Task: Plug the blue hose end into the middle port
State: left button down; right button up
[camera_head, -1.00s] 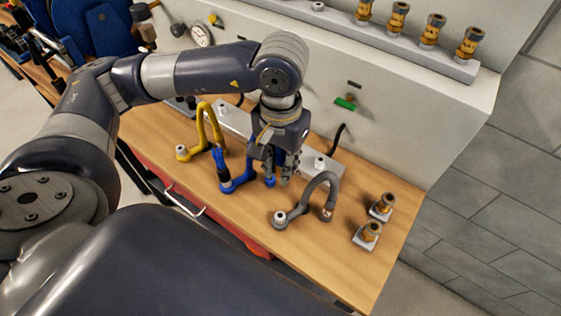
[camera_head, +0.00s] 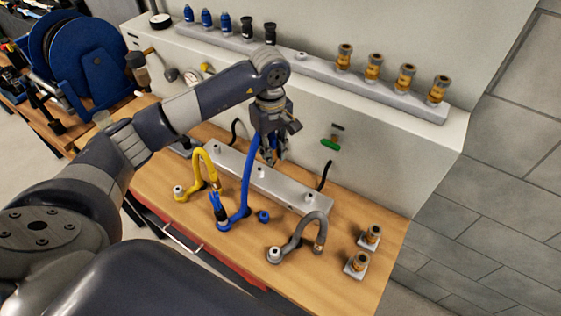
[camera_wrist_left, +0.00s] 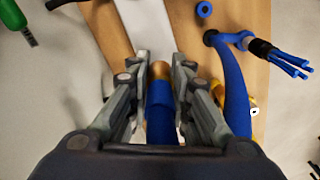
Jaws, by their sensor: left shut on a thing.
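My left gripper (camera_head: 268,157) is shut on the blue hose end. In the left wrist view, the blue hose end (camera_wrist_left: 159,115) with a brass tip (camera_wrist_left: 160,69) lies between the fingers. The blue hose (camera_head: 249,180) runs from the gripper down to its foot on the bench. The grey port bar (camera_head: 236,165) lies along the back of the bench with three upright ports. The middle port (camera_head: 262,172) is just below the gripper, apart from it. My right gripper is not in view.
A yellow hose (camera_head: 207,165) stands left and a grey hose (camera_head: 304,228) right. Two brass fittings (camera_head: 370,238) sit at the right. The white wall (camera_head: 390,160) rises close behind the bar.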

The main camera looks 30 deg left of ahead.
aim_at(260, 169)
pick_arm(q)
jog(key=a+n, duration=0.1)
jog(key=w+a+f+n+p, duration=0.1)
jog(key=a+n, duration=0.1)
jog(key=a+f+n, duration=0.1)
jog(key=a, duration=0.1)
jog(key=shift+w+a+f+n, duration=0.1)
jog(key=shift+w+a+n, duration=0.1)
jog(key=shift+n, duration=0.1)
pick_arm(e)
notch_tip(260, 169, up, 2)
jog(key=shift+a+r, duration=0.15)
pick_arm(q)
jog(key=shift+f, duration=0.15)
jog(key=shift+f+b, duration=1.45)
jog(key=shift+f, duration=1.3)
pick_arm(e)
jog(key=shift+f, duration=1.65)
pick_arm(q)
jog(key=shift+b, duration=0.7)
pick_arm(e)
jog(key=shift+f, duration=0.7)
pick_arm(q)
jog(key=shift+f+b, duration=0.55)
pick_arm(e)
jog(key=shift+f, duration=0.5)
